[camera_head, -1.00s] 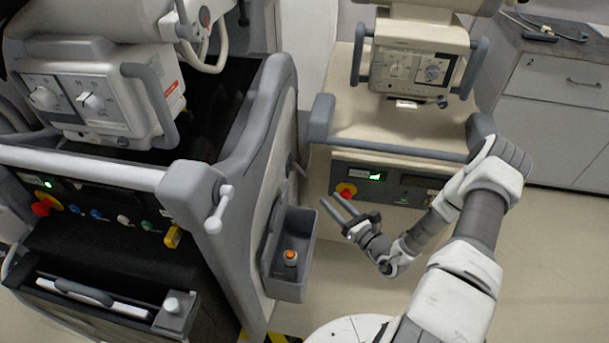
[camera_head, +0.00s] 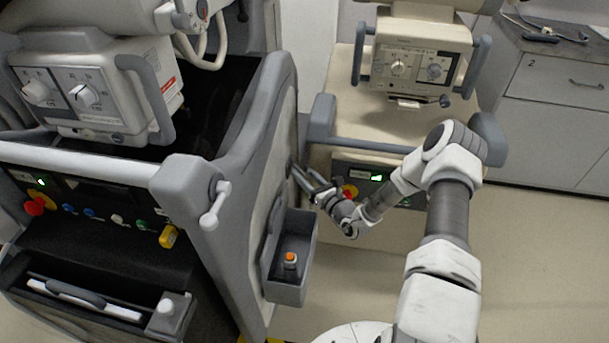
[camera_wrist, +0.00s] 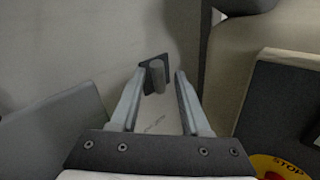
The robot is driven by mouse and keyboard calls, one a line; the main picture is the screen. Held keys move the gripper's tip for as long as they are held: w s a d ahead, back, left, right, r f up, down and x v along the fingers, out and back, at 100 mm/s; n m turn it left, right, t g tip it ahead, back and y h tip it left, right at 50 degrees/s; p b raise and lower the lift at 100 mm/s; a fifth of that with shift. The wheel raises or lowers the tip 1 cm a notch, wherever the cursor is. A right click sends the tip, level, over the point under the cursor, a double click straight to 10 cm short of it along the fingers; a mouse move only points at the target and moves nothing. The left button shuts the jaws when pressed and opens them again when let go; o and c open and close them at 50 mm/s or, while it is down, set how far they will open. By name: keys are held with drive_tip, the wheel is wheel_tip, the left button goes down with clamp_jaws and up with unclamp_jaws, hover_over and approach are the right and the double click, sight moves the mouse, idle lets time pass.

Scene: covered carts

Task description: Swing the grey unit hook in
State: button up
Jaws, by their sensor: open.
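The grey unit (camera_head: 262,150) is the large cart at the left in the head view. On its right side panel, the wrist view shows a small grey hook (camera_wrist: 157,74) on a dark square plate, seen nearly end-on. My gripper (camera_wrist: 161,78) is open, with the hook between its two fingertips in this view; I cannot tell whether either finger touches it. In the head view my gripper (camera_head: 304,174) reaches left to that panel, just above the side bin, and its fingers largely hide the hook there.
A grey side bin (camera_head: 287,290) with an orange-topped item hangs just below my gripper. A beige cart (camera_head: 340,135) with a red stop button on yellow (camera_head: 349,192) stands close behind. A white lever (camera_head: 215,205) sits on the grey unit's front corner.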

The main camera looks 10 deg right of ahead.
clamp_jaws()
drive_tip(key=shift+a, duration=0.1)
idle(1.2)
